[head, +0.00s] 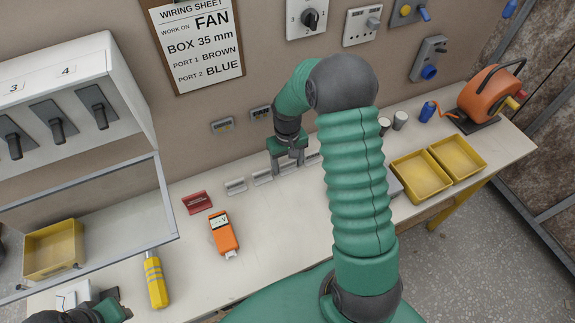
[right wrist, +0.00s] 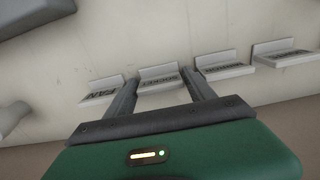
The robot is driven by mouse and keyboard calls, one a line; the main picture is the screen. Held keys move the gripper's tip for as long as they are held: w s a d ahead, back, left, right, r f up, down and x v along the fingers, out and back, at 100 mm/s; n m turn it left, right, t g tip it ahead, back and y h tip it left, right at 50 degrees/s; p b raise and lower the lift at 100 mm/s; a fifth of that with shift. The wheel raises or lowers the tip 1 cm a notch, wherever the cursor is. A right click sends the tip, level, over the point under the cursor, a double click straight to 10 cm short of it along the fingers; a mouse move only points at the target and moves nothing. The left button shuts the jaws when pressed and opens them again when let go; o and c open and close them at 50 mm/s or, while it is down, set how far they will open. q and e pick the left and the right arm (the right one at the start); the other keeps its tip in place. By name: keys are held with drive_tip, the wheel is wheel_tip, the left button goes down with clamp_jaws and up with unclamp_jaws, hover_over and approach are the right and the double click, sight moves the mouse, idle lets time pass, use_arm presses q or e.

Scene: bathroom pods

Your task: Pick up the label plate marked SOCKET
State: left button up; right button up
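The SOCKET label plate (right wrist: 158,79) is a small pale plate with a raised back and dark lettering. In the right wrist view it lies between the two fingers of my right gripper (right wrist: 160,82), which are spread apart. Whether they touch it I cannot tell. In the head view my right gripper (head: 288,160) points down at the row of plates by the wall and partly covers the plate. The FAN plate (right wrist: 102,91) lies on one side, and two other plates (right wrist: 224,66) (right wrist: 283,56) on the other. My left gripper (head: 112,308) shows only partly at lower left; its opening is unclear.
A red sign (head: 197,202), an orange meter (head: 223,232) and a yellow tool (head: 155,279) lie left on the bench. Yellow trays (head: 420,176) and an orange cable reel (head: 490,92) stand right. A wiring sheet (head: 197,45) hangs on the wall. The bench's middle is clear.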

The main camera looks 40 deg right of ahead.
drive_tip(key=shift+s+a+r, duration=0.1)
drive_tip(key=shift+r, duration=0.05)
drive_tip(key=c, duration=0.7)
drive_tip(key=shift+c, duration=1.4)
